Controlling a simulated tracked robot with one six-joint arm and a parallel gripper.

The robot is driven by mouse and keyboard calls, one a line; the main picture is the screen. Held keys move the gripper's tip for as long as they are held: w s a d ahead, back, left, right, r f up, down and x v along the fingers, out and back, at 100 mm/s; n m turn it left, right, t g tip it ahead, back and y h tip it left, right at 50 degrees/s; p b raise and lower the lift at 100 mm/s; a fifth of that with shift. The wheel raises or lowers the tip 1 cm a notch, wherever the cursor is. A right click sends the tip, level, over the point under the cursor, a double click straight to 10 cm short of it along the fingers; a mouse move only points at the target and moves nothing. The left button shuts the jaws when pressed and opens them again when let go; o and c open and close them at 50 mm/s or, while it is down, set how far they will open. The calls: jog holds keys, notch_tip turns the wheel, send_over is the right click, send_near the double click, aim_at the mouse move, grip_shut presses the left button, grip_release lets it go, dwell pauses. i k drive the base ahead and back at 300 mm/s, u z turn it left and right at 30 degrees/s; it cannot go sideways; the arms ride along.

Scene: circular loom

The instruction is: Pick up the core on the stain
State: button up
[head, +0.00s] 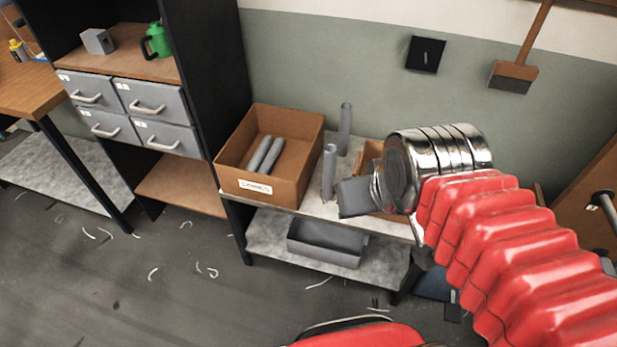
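Two grey cores stand upright on the bench top (295,203). The nearer core (329,165) is close to the front edge, and the farther core (345,130) is near the wall. Two more grey cores (265,154) lie in the open cardboard box (300,127) at left. I cannot clearly make out a stain on the bench top. My gripper (350,198) appears as a dark grey block just right of the nearer core's lower part. I cannot tell whether it touches the core, and its finger gap is not visible.
A second cardboard box (368,157) is mostly hidden behind my wrist. A grey bin (327,245) sits on the lower shelf. A drawer cabinet (125,110) stands at left. White scraps and dark spots lie on the floor.

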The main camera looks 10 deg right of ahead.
aim_at(330, 150)
jog(key=u, duration=1.2)
jog(key=i, duration=1)
